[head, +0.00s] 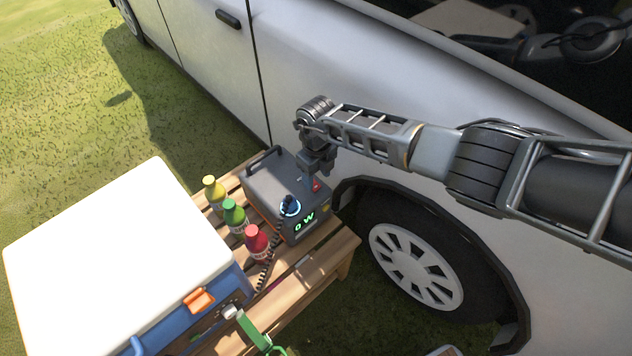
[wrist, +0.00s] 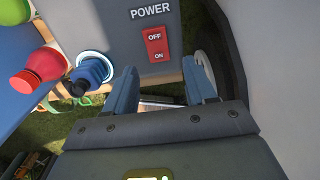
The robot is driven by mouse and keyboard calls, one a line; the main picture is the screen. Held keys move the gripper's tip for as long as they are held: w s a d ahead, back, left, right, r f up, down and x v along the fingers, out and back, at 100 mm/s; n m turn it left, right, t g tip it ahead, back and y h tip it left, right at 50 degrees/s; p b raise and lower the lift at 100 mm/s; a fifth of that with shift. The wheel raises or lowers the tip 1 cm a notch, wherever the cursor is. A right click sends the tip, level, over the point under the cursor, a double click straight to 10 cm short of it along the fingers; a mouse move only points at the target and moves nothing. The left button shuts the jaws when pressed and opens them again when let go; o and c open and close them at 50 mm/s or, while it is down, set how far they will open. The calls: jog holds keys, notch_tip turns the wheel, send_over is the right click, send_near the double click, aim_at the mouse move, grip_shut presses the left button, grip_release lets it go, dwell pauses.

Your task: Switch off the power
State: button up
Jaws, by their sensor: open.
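A grey power box (head: 270,188) with a black handle and a lit green display (head: 305,222) stands on a wooden bench beside the car. Its red switch (head: 316,186) also shows in the wrist view (wrist: 156,47), under the word POWER, with OFF at its upper end and ON at its lower end. A dark blue plug (head: 290,205) sits in a ring-lit socket on the box and shows left of the switch in the wrist view (wrist: 90,72). My gripper (head: 318,172) is just above the switch side of the box. Its fingers (wrist: 166,88) are apart and empty, below the switch in the wrist view.
Yellow (head: 213,191), green (head: 234,216) and red (head: 257,242) bottles stand left of the box on the wooden bench (head: 318,262). A white-lidded blue cooler (head: 110,260) is at left. The white car (head: 330,60) and its wheel (head: 415,265) are close behind and right.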

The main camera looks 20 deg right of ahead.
aim_at(317, 187)
jog(key=shift+f+b, duration=0.5)
jog(key=shift+f, duration=1.05)
